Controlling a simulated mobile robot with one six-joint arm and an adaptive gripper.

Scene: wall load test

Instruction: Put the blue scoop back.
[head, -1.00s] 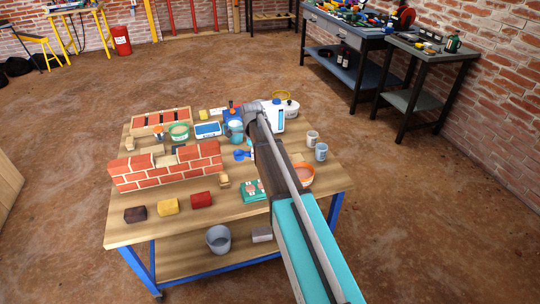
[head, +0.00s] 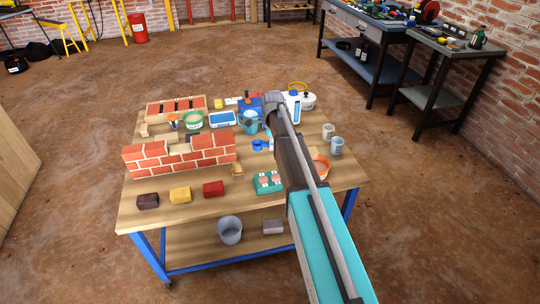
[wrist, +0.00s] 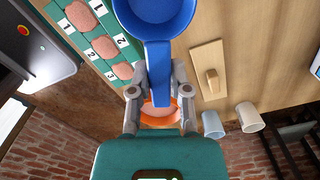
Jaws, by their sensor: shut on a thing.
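The blue scoop (wrist: 158,15) is in my gripper (wrist: 159,72); both fingers are closed on its straight blue handle. Its round bowl points to the top of the wrist view. In the head view the scoop (head: 261,145) shows just left of my arm, over the table to the right of the brick wall. My arm hides my gripper there. The scoop appears to be above the tabletop, but its height is hard to tell.
A brick wall (head: 180,155) stands on the wooden table (head: 210,205). A green sample board (head: 268,182), two cups (head: 328,131) and an orange bowl (head: 321,166) are near my arm. A wooden float (wrist: 208,70) lies nearby.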

